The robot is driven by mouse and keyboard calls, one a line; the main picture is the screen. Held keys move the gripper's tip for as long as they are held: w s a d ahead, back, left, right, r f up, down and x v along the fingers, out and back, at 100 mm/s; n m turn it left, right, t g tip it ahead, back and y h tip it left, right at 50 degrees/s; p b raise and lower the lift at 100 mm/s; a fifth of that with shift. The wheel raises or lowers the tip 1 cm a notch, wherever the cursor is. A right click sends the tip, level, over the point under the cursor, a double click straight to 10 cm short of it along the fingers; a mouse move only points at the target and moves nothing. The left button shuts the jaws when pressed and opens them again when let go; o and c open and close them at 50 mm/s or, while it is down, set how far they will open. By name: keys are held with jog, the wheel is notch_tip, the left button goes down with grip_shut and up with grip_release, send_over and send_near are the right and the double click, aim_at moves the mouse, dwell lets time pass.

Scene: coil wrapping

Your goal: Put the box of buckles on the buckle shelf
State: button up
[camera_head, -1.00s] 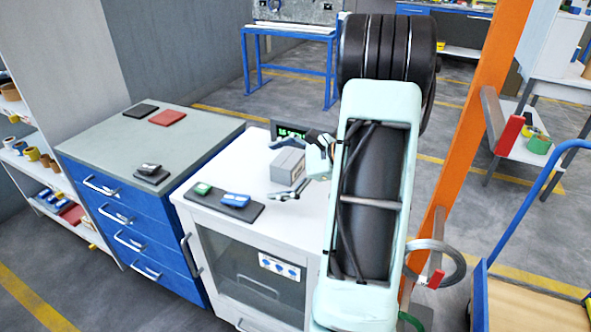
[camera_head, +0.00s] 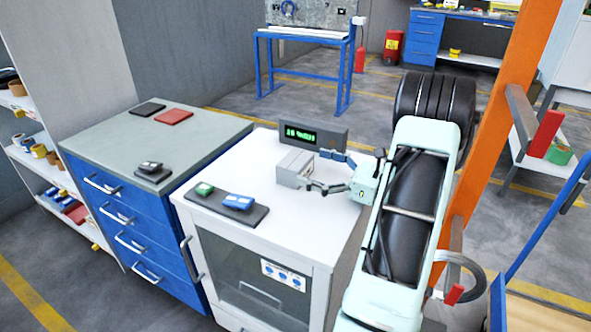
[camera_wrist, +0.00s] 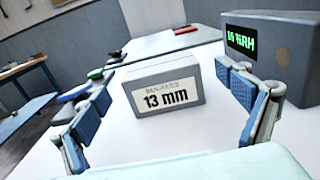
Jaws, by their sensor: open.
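A small grey box (camera_head: 294,168) sits on the white cabinet top. In the wrist view the box (camera_wrist: 165,84) stands upright with a label reading "13 mm" facing me; the smaller line above is hard to read. My gripper (camera_head: 332,172) is at the right of the box with its fingers pointing toward it. In the wrist view my gripper (camera_wrist: 170,112) is open, one finger on each side of the box, with gaps between. The fingertips reach about level with the box's front. I cannot tell which shelf is the buckle shelf.
A grey display (camera_head: 312,136) with green digits stands just behind the box, close to one finger. A dark mat (camera_head: 230,213) with green and blue items lies left. A blue drawer cabinet (camera_head: 150,225) stands beside. Shelves (camera_head: 45,168) with rolls are at the far left.

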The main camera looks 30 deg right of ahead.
aim_at(295, 159)
jog(key=x, duration=0.5)
jog(key=shift+w+a, duration=0.1)
jog(key=shift+w, duration=0.05)
jog(key=shift+c, duration=0.5)
jog(key=c, duration=1.5)
jog(key=shift+c, duration=1.2)
jog(key=shift+r, duration=0.5)
notch_tip(295, 159, up, 2)
jog(key=shift+r, duration=0.2)
jog(key=s+a+r, duration=0.1)
jog(key=r, duration=0.1)
jog(key=s+a+r+p, duration=0.1)
jog(key=r, duration=0.1)
jog(key=s+a+r+p, duration=0.1)
jog(key=s+r, duration=0.1)
jog(key=shift+r, duration=0.1)
jog(key=s+a+r+p, duration=0.1)
jog(key=s+a+r, duration=0.2)
jog(key=s+a, duration=0.2)
jog(key=shift+s+a+r, duration=0.2)
jog(key=shift+s+r, duration=0.05)
jog(key=shift+s, duration=0.9)
